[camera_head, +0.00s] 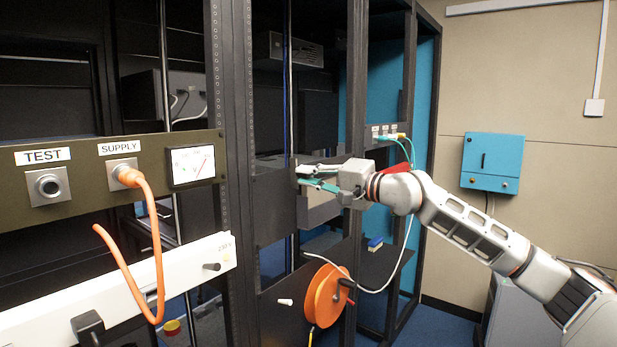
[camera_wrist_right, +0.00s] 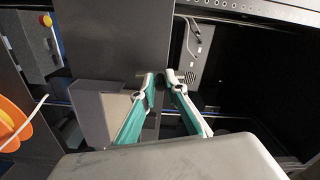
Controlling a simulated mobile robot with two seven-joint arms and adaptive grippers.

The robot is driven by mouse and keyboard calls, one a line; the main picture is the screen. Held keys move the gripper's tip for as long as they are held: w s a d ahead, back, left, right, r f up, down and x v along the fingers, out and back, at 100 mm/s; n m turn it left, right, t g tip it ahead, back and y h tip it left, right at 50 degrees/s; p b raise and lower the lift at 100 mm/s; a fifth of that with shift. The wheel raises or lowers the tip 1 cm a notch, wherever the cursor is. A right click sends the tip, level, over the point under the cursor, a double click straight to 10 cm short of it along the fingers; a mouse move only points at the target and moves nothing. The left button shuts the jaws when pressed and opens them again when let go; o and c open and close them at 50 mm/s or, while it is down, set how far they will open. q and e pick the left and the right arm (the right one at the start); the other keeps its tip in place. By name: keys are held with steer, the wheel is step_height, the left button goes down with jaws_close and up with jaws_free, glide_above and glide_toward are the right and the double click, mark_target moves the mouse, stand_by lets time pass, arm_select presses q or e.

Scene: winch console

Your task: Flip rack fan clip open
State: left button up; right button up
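My right gripper (camera_head: 302,176) reaches from the right into the rack, at the front of a black panel (camera_head: 273,205). In the right wrist view its two green-lined fingers (camera_wrist_right: 161,76) point at the edge of the dark panel (camera_wrist_right: 105,40), with a narrow gap between the tips. A grey box with a beige face (camera_wrist_right: 115,112) is beside the fingers, and shows under the gripper in the head view (camera_head: 320,213). I cannot make out the fan clip for certain. My left gripper is not in view.
An orange reel (camera_head: 325,296) with a white cable is below the gripper. A rack post (camera_head: 238,120) stands left of it. The panel with the orange cable plug (camera_head: 127,176) is further left. A blue wall box (camera_head: 492,160) hangs at right.

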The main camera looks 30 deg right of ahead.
steer(key=shift+o, duration=1)
steer(key=shift+s, duration=0.1)
steer(key=v, duration=1.2)
steer(key=shift+a+f, duration=0.1)
steer(key=shift+a, duration=0.05)
